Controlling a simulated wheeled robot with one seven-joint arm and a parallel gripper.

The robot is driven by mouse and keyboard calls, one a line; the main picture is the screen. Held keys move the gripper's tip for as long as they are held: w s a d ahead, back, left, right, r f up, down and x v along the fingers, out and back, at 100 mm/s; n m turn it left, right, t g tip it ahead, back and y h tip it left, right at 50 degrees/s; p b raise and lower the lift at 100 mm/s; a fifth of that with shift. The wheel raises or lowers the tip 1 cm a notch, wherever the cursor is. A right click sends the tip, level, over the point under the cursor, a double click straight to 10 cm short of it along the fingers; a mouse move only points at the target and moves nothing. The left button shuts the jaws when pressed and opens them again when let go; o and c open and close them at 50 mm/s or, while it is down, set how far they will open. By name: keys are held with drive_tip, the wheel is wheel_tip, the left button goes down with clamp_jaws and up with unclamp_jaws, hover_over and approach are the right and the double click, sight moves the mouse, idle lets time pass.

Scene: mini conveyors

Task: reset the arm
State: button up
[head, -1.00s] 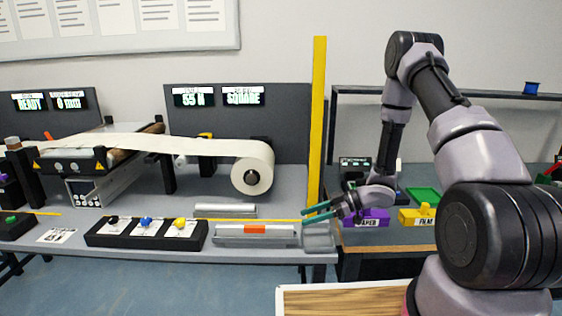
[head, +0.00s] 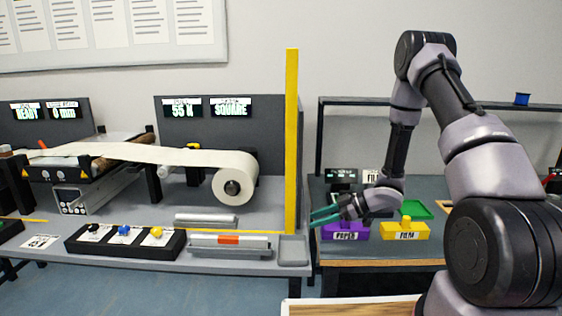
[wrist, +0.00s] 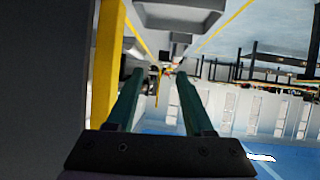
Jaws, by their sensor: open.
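My gripper (head: 325,214) has two long green fingers and is open and empty in the head view.
The purple PAPER block (head: 344,232) and yellow FILM block (head: 405,231) stand on the right bench. The yellow post also shows close in the wrist view (wrist: 106,70).

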drive_tip(key=w+d+r+m+t+h, duration=0.6)
drive_tip(key=w+r, duration=0.4)
drive_tip(key=r, duration=0.3)
drive_tip(key=s+d+r+m+t+h, duration=0.1)
drive_tip(key=d+r+m+h, duration=0.15)
drive_tip(key=d+r, duration=0.35)
drive_tip(key=s+d+r+m+t+h, duration=0.1)
drive_tip(key=s+d+r+m+h, duration=0.2)
drive_tip(key=r, duration=0.6)
drive_tip(key=s+d+r+m+h, duration=0.2)
drive_tip(key=s+d+r+m, duration=0.1)
drive_tip(key=s+r, duration=0.15)
drive_tip(key=s+a+r+m+g+y, duration=0.1)
drive_tip(key=s+r+m, duration=0.1)
drive_tip(key=s, duration=0.6)
drive_tip(key=s+a+r+m+g+y, duration=0.1)
drive_tip(key=s+a+r+m, duration=0.1)
drive_tip(key=s, duration=0.5)
drive_tip(key=s+a+r+m+y, duration=0.1)
drive_tip(key=s+a+r+m, duration=0.1)
drive_tip(key=s, duration=0.6)
drive_tip(key=shift+s+a+r+g, duration=0.15)
drive_tip(key=shift+s+r+g, duration=0.2)
drive_tip(key=shift+g, duration=0.05)
